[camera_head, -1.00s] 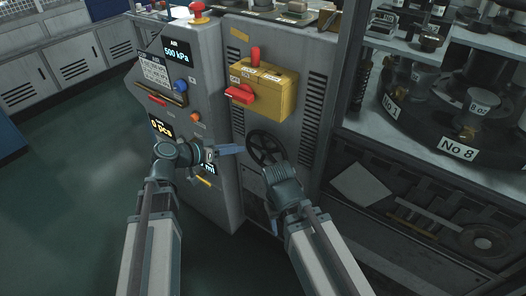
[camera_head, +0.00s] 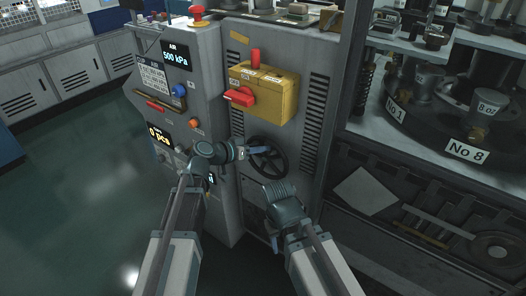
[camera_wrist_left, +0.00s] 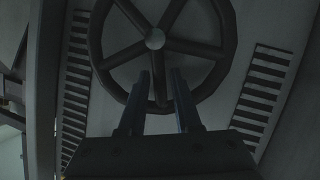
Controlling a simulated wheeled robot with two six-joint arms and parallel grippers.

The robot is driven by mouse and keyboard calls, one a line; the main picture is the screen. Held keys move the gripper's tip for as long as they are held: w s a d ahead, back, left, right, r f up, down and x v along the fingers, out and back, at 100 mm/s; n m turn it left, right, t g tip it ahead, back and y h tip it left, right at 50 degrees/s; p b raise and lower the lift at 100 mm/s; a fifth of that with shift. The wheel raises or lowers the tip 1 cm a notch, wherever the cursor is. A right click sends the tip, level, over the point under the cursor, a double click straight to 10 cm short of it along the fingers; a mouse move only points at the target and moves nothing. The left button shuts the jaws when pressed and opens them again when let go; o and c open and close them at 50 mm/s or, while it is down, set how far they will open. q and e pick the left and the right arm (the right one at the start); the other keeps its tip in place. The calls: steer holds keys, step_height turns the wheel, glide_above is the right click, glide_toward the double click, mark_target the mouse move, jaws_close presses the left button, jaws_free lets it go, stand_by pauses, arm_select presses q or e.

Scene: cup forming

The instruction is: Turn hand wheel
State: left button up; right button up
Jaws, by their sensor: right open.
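The dark spoked hand wheel (camera_head: 286,160) is on the grey cabinet front, below the yellow box. In the left wrist view its rim, spokes and hub (camera_wrist_left: 155,39) fill the top. My left gripper (camera_head: 266,153) is at the wheel, in front of its left and middle part. In the left wrist view the two fingers (camera_wrist_left: 159,100) stand apart, with the lower spoke and rim between or just beyond them. Contact cannot be told. My right gripper (camera_head: 275,240) is open, points down and is below the wheel, clear of it.
A yellow box (camera_head: 275,92) with a red handle (camera_head: 239,97) sits above the wheel. A control panel with displays (camera_head: 177,56) and buttons is to the left. A rotary machine with numbered stations (camera_head: 465,152) is at right. The floor at left is clear.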

arm_select(q)
steer(key=shift+w+d+f, duration=0.25)
steer(key=shift+w+d, duration=0.15)
steer(key=shift+d, duration=0.15)
jaws_close()
stand_by(1.2)
